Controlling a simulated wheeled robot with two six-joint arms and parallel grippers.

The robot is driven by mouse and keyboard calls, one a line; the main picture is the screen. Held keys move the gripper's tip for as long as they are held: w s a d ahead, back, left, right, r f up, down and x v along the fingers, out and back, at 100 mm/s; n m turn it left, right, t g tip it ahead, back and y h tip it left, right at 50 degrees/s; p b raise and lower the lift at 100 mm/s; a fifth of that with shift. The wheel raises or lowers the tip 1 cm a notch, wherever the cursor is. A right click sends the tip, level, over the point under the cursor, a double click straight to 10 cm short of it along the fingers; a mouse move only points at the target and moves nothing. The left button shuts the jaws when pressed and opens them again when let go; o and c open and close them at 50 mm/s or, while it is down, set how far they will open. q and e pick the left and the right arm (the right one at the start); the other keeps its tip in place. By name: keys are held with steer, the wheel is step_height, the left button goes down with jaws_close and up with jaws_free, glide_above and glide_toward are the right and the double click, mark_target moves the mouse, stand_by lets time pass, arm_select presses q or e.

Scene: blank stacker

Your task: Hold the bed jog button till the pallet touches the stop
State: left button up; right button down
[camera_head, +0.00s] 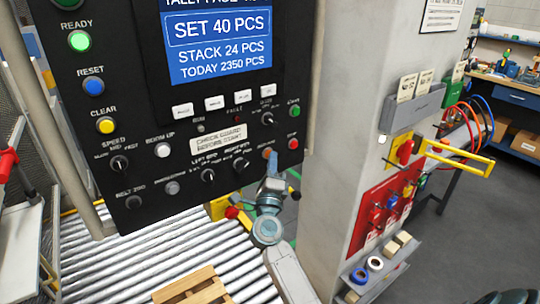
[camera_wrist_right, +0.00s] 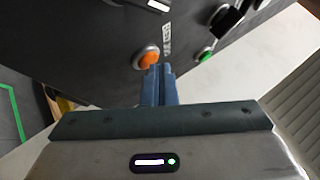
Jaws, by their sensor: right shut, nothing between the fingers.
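A black control panel (camera_head: 140,120) fills the upper left of the head view. An orange button (camera_head: 267,152) sits at its lower right. The orange button shows close up in the wrist view (camera_wrist_right: 147,58), with a small label I cannot read. My right gripper (camera_head: 271,164) is shut and empty. Its fingertips (camera_wrist_right: 158,69) are right at the lower edge of the orange button; I cannot tell whether they press it. A wooden pallet (camera_head: 193,289) lies on the roller bed (camera_head: 110,260) at the bottom of the head view. I cannot make out the stop for certain. My left gripper is out of view.
A red button (camera_head: 293,143) and a green button (camera_head: 294,111) are close to the orange one. A grey column (camera_head: 335,130) stands just right of the panel. A yellow part (camera_head: 218,207) is below the panel beside my right arm.

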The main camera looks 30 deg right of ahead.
steer(key=shift+s, duration=0.1)
steer(key=shift+s+d+p, duration=0.1)
steer(key=shift+s+p, duration=0.3)
steer(key=shift+s, duration=0.3)
steer(key=shift+s, duration=0.1)
steer(key=s+p, duration=0.1)
steer(key=s, duration=0.3)
steer(key=shift+s+d+p, duration=0.2)
steer(key=shift+s+p, duration=0.15)
steer(key=shift+s, duration=0.05)
steer(key=shift+f, duration=0.1)
stand_by(0.7)
